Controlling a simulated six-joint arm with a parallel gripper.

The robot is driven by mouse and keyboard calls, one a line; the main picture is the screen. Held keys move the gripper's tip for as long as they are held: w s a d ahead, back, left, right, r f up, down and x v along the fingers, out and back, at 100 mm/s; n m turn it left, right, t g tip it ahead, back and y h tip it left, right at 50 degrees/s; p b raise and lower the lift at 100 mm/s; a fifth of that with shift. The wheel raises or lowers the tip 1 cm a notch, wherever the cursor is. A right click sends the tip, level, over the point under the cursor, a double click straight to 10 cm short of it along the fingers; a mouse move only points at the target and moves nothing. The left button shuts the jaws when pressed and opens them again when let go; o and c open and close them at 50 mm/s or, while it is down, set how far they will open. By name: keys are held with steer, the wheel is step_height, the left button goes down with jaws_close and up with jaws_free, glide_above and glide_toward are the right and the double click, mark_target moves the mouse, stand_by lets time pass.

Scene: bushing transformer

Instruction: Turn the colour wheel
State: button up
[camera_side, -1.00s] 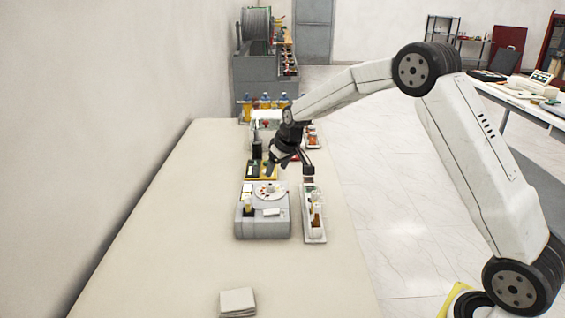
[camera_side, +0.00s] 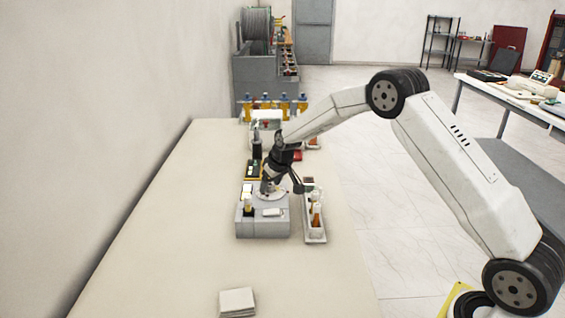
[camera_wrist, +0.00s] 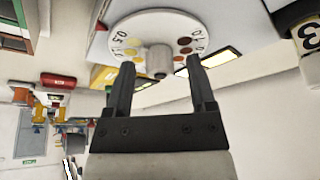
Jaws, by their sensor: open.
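The colour wheel is a white disc (camera_wrist: 158,27) with printed numbers and yellow, orange and dark red dots, with a pale round knob (camera_wrist: 159,60) at its centre. It sits on top of a grey box-shaped tester (camera_side: 262,228) on the table. My gripper (camera_wrist: 160,78) is open, with its two dark fingers on either side of the knob in the wrist view. I cannot tell whether the fingers touch it. In the side view my gripper (camera_side: 269,188) is down at the disc and hides part of it.
A white tray with small bottles (camera_side: 316,228) stands close on the right of the tester. A yellow-and-black item (camera_side: 252,171) and a dark bottle (camera_side: 257,148) stand behind it. A white stack of cloths (camera_side: 237,301) lies at the front. The table's left side is clear.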

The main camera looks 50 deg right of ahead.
steer(key=shift+c, duration=0.2)
jaws_close()
steer(key=shift+m, duration=0.6)
steer(key=shift+m+h, duration=0.6)
steer(key=shift+m, duration=0.4)
steer(key=shift+a+m+g+h, duration=0.1)
steer(key=shift+m+g+h, duration=0.45)
steer(key=shift+m, duration=1.45)
steer(key=shift+o, duration=0.2)
jaws_free()
